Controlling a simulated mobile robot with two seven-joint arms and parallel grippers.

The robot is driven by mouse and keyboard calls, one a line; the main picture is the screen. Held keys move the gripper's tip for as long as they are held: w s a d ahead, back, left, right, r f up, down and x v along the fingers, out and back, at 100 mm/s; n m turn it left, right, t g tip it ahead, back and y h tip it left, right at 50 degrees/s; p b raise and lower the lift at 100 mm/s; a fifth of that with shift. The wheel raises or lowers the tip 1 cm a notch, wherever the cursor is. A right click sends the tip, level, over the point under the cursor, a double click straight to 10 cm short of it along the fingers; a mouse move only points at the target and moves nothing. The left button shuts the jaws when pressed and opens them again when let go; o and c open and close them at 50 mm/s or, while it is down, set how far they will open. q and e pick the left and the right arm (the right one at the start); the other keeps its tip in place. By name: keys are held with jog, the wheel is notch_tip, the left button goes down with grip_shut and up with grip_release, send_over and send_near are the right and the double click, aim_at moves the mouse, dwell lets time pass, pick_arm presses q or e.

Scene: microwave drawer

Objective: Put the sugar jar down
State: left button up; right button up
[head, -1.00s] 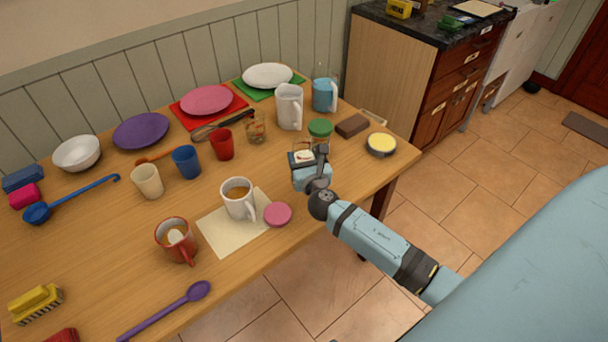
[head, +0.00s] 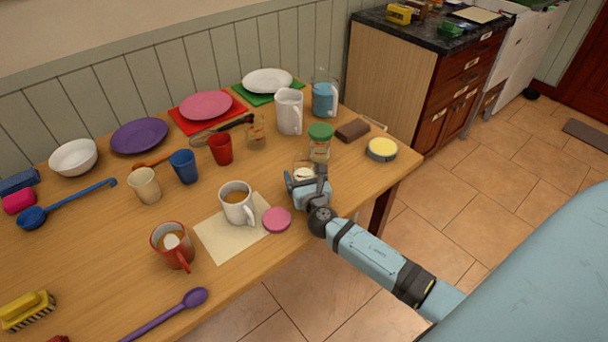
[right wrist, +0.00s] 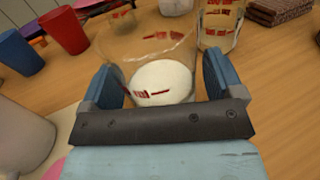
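The sugar jar (head: 304,171) is a clear glass jar without a lid, with white sugar inside. It stands upright on the wooden table (head: 345,195), near the front right edge. My right gripper (head: 306,181) is at the jar, its fingers spread on either side. In the right wrist view the jar (right wrist: 160,75) sits between the fingers, with a slim gap by the right one; contact on the left is hard to tell. The jar's lower part is partly hidden by the gripper. My left gripper is out of view.
A green-lidded jar (head: 320,142) stands just behind the sugar jar. A pink lid (head: 276,219) and a white mug (head: 237,203) are to the left. A brown block (head: 352,130) and a yellow-topped tin (head: 382,149) are to the right.

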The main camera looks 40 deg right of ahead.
jog(key=shift+r, duration=0.15)
jog(key=shift+s+a, duration=0.1)
jog(key=shift+s, duration=0.1)
jog(key=v, duration=1.1)
jog(key=shift+s+a, duration=0.1)
jog(key=shift+s, duration=0.15)
